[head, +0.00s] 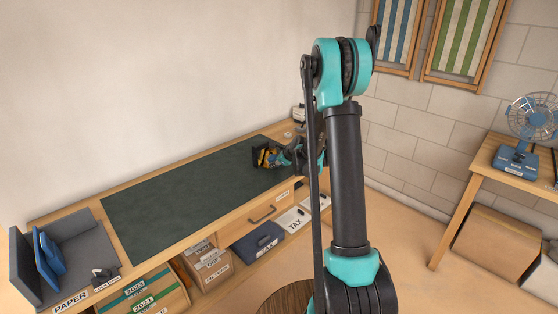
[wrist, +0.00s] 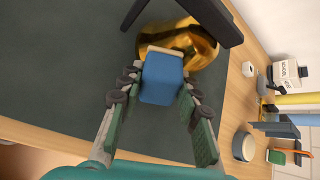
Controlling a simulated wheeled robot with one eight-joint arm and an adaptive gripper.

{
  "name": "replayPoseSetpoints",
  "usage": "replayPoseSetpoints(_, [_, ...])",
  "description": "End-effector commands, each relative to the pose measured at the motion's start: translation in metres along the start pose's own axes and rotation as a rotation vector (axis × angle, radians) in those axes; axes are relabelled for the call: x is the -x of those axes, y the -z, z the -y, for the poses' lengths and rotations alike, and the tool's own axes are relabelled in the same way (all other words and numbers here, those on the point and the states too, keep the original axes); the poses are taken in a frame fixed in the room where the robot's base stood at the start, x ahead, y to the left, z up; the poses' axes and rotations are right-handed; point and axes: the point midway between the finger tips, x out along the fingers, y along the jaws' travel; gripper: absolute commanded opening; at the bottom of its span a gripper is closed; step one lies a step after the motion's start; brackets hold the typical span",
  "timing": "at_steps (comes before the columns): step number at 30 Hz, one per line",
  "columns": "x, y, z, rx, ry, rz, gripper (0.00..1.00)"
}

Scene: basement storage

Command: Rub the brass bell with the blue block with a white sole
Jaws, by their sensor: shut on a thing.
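The blue block (wrist: 162,80) is held between the fingers of my gripper (wrist: 160,90) in the wrist view. A pale edge, its white sole, shows at the block's far end. The brass bell (wrist: 195,45) is shiny gold and sits just beyond the block, with dark bars beside it. The sole end overlaps the bell in the picture; I cannot tell for sure whether they touch. In the head view the bell (head: 262,154) is small, gold and black, at the right end of the dark mat, with my gripper (head: 288,156) close to its right.
The dark mat (head: 170,195) is mostly bare to the left. A grey tray (head: 90,250) with a blue item stands at the desk's left end. In the wrist view a round container (wrist: 243,146) and other small items lie at the right. A fan (head: 520,140) stands on another table.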

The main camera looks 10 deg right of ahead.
Motion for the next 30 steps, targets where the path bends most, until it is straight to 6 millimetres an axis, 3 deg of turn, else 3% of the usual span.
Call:
replayPoseSetpoints(11, [0.002,0.000,-0.002,-0.001,0.001,-0.001,0.10])
replayPoseSetpoints(30, [0.052,0.021,-0.002,-0.001,0.002,-0.002,0.10])
